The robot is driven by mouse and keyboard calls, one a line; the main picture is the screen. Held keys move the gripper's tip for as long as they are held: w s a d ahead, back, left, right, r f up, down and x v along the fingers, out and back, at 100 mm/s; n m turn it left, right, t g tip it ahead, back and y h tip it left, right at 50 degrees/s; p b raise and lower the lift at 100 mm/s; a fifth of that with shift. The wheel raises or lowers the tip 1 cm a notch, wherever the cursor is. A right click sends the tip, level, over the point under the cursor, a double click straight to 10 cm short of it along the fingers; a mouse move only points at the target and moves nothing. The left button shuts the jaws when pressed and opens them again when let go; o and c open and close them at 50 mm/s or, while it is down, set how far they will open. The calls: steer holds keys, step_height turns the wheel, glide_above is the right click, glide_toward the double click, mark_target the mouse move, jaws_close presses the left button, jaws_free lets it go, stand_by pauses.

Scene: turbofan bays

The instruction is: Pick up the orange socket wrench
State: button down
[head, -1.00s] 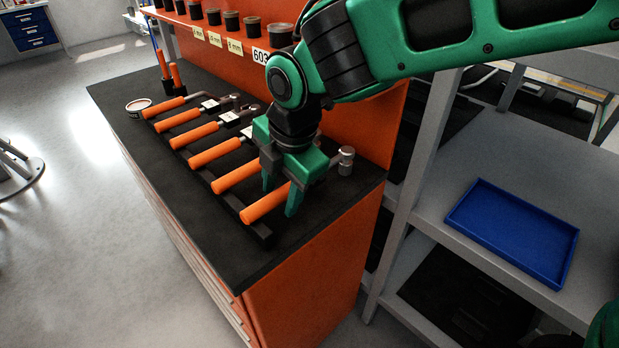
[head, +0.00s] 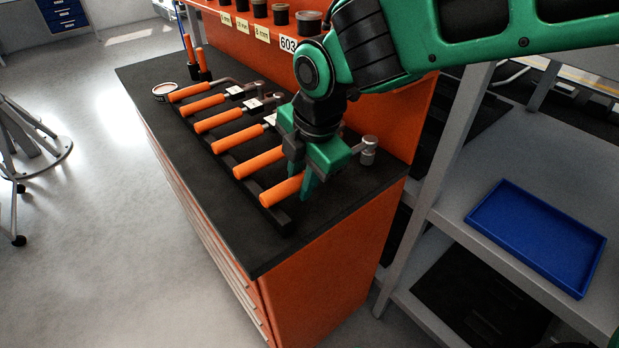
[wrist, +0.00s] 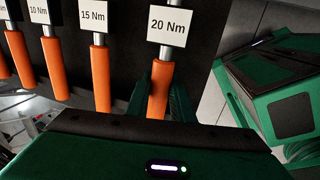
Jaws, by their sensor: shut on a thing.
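Several orange-handled wrenches lie side by side on a dark rack (head: 284,221) on the workbench. My gripper (head: 305,183) is shut on the orange handle of the nearest wrench (head: 280,193), at the row's near end. Its metal socket head (head: 369,146) shows beyond my gripper. In the wrist view the held wrench (wrist: 158,92) has a "20 Nm" tag (wrist: 167,26), with a finger on each side of its handle. The wrench appears still at the rack; I cannot tell whether it is lifted clear. My gripper hides its middle.
The neighbouring wrench (head: 258,163) lies close beside the held one; its wrist-view tag (wrist: 94,15) reads "15 Nm". An orange back panel with dark sockets (head: 308,22) rises behind. A blue tray (head: 535,238) sits on the grey shelf at right. The black bench top (head: 240,240) is clear in front.

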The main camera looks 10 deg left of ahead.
step_height(320, 180, up, 3)
steer(key=shift+r, duration=0.2)
steer(key=s+a+r, duration=0.6)
steer(key=s+a, duration=0.1)
steer(key=a, duration=0.1)
steer(key=shift+s+a+r, duration=0.35)
steer(key=shift+r, duration=0.05)
